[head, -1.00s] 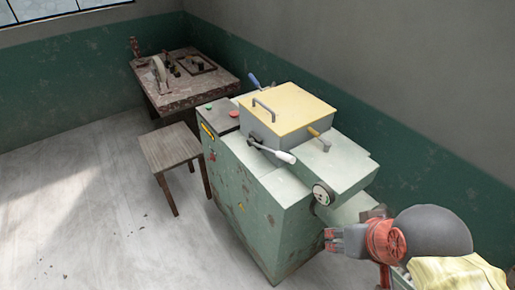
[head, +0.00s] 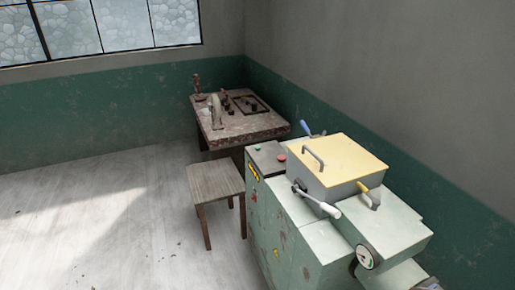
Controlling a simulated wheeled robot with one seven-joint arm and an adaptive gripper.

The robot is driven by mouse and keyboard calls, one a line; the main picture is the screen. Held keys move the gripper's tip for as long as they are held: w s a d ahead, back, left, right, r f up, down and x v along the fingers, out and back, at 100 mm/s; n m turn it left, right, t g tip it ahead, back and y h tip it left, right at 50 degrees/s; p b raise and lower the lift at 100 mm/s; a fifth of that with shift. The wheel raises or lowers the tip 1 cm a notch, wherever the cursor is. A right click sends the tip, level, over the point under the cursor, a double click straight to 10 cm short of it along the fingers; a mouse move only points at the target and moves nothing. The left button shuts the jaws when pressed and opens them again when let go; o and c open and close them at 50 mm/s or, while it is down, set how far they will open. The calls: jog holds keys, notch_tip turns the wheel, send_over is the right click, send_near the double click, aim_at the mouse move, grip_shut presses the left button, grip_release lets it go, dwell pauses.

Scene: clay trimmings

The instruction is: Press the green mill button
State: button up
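The mill (head: 300,225) is a worn pale green machine with a yellow lid (head: 337,160), standing right of centre. A dark control panel (head: 266,162) lies on its far left top. The small green button (head: 257,147) sits near the panel's far edge. A red button (head: 282,157) is to its right on the same panel. Both look small, and I cannot tell whether either is pressed. My gripper is not in view; only a small dark piece, perhaps of my arm, shows at the bottom right edge.
A wooden stool (head: 215,182) stands left of the mill. A worn table (head: 245,127) with tools stands behind it in the corner. Levers (head: 318,202) stick out from the mill's front. The floor (head: 100,215) at left is clear. The wall (head: 450,215) is close on the right.

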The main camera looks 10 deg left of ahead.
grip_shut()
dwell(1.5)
